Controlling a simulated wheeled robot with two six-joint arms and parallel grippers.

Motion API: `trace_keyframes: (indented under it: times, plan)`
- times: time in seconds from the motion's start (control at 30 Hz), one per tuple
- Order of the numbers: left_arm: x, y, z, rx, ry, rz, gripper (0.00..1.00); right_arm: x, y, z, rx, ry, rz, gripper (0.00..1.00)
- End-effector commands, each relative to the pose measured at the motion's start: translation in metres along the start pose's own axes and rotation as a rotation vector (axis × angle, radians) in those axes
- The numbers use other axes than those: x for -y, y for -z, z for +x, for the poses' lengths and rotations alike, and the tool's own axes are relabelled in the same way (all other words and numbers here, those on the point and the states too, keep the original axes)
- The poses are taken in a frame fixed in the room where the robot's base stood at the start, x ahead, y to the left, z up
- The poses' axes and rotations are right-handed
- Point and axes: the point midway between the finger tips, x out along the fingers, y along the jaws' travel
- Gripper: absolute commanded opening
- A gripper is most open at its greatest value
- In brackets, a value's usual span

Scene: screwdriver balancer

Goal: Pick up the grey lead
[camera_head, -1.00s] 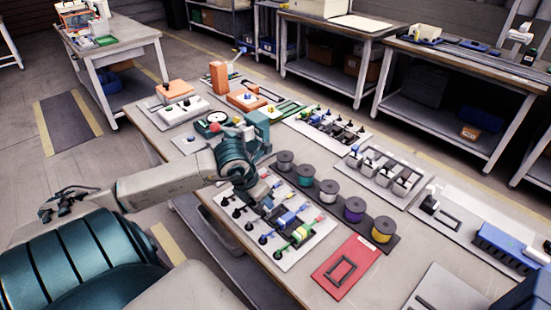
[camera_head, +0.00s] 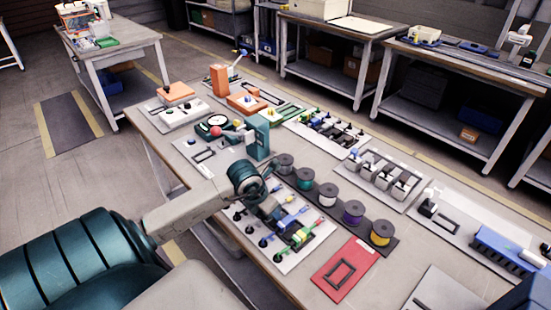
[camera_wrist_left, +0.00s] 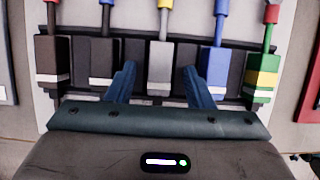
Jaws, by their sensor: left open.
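The grey lead (camera_wrist_left: 160,60) with a yellow top stands in the middle of a row of leads in the left wrist view. My left gripper (camera_wrist_left: 160,76) is open, with one blue finger on each side of the grey lead's block; I cannot tell whether they touch it. In the head view my left gripper (camera_head: 268,207) is over the lead board (camera_head: 287,263), and the arm hides much of the grey lead there. My right gripper is not in view.
Close beside the grey lead stand a black lead (camera_wrist_left: 101,62) and a blue lead (camera_wrist_left: 215,68). A brown lead (camera_wrist_left: 52,62) and a green-yellow lead (camera_wrist_left: 262,75) are further out. A strip of several spools (camera_head: 328,194) and a red plate (camera_head: 328,284) lie near the board.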

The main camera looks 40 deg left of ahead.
Motion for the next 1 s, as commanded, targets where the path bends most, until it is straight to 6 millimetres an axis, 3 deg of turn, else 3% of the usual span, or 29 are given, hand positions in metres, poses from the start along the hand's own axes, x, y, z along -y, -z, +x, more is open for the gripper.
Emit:
trace_keyframes:
  times: [0.1, 0.33, 0.73, 1.0]
  plan:
    - [0.0, 0.0, 0.0, 0.0, 0.0, 0.0, 0.47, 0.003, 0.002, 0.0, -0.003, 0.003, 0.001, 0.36]
    - [0.0, 0.0, 0.0, 0.0, 0.0, 0.0, 0.02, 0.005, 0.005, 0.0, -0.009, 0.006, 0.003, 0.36]
    - [-0.001, -0.002, -0.003, 0.002, -0.002, 0.002, 0.01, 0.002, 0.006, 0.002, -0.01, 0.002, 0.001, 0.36]
    - [-0.001, -0.011, -0.024, 0.004, -0.003, 0.004, 0.01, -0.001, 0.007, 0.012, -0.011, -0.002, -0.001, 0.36]
